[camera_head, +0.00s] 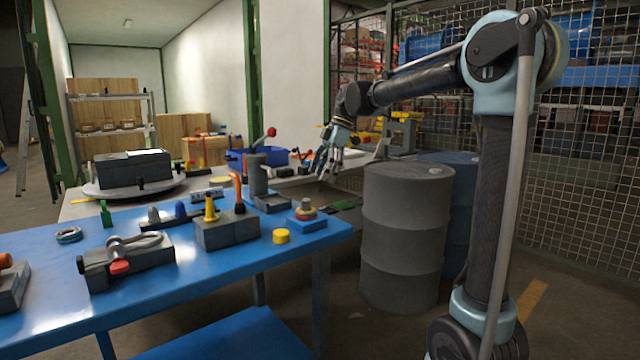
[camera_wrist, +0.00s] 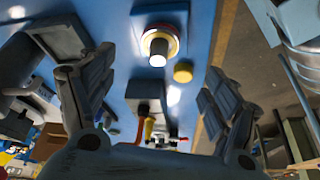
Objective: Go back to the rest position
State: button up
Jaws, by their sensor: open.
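My gripper (camera_head: 326,165) is at the end of my raised arm, in the air beyond the right end of the blue table (camera_head: 215,285). In the wrist view its two fingers (camera_wrist: 150,105) are spread wide with nothing between them. In that view the table lies below, with a blue block bearing a red and white knob (camera_wrist: 159,46) and a yellow cylinder (camera_wrist: 183,72) in the space between the fingers. The same knob block (camera_head: 307,217) sits near the table's right corner in the head view, and the yellow cylinder (camera_head: 281,236) is beside it.
A grey drum (camera_head: 405,235) and a blue drum (camera_head: 458,215) stand right of the table. Grey blocks with an orange hook (camera_head: 238,192), a yellow cone (camera_head: 211,210) and a red-knobbed lever (camera_head: 271,132) rise from the work area. A wire fence (camera_head: 575,180) closes the right side.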

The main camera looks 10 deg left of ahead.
dwell(0.3)
jog(key=s+d+f+m+t, duration=0.1)
jog(key=s+d+f+m, duration=0.25)
jog(key=d, duration=0.35)
jog(key=s+d+f+m+t+h, duration=0.1)
jog(key=s+d+f+m, duration=0.2)
jog(key=d, duration=0.4)
jog(key=s+d+f+m+t, duration=0.1)
jog(key=s+d+m, duration=0.35)
jog(key=d, duration=0.25)
jog(key=s+d+f+m+h, duration=0.1)
jog(key=s+d+f+m, duration=0.5)
jog(key=f, duration=0.3)
jog(key=s+d+f+m+t+h, duration=0.1)
jog(key=s+d+f+m+h, duration=0.1)
jog(key=s+d+f+m, duration=0.4)
jog(key=s+d+f, duration=0.3)
jog(key=f, duration=0.1)
jog(key=shift+d+m, duration=0.3)
jog(key=shift+m, duration=0.1)
